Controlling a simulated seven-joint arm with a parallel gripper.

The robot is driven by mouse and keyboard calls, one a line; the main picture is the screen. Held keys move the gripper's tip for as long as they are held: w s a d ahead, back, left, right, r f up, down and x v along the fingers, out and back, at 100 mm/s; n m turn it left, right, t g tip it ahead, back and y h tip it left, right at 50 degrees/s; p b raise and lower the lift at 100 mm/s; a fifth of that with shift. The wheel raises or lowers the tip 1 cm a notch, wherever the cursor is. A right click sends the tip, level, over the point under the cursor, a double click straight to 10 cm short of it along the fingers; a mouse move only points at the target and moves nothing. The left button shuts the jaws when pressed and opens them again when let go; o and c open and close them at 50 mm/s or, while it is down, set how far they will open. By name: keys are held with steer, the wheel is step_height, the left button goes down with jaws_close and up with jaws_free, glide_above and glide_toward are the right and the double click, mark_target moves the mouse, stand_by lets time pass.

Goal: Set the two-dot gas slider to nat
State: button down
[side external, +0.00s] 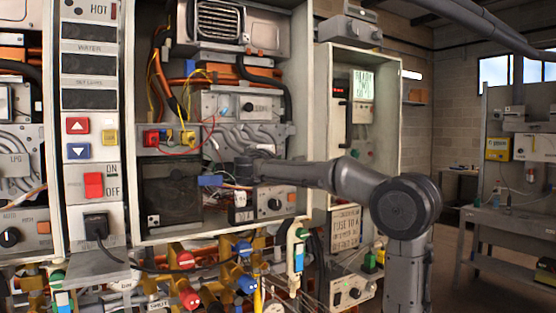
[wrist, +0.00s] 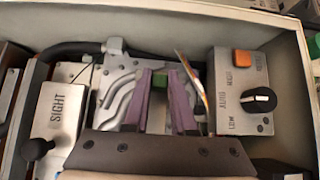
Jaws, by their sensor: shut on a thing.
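A metal plate with curved grooves (wrist: 112,98) lies ahead of my gripper in the wrist view. No dots or nat marking can be read, and the fingers hide part of the plate. In the side view my arm reaches into the lower part of the open middle heater cabinet (side external: 307,100); the fingertips there are hard to make out.
Right of the fingers is a control box (wrist: 240,90) with a black dial (wrist: 259,100) and an orange button (wrist: 243,57). A thin wire stands close beside the right finger. Cabinet walls close in around the gripper.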

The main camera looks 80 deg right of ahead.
steer(key=shift+w+a, duration=1.75)
steer(key=shift+w, duration=0.05)
steer(key=c, duration=0.7)
jaws_free()
steer(key=shift+a, duration=0.1)
steer(key=a, duration=1.3)
steer(key=shift+a, duration=0.35)
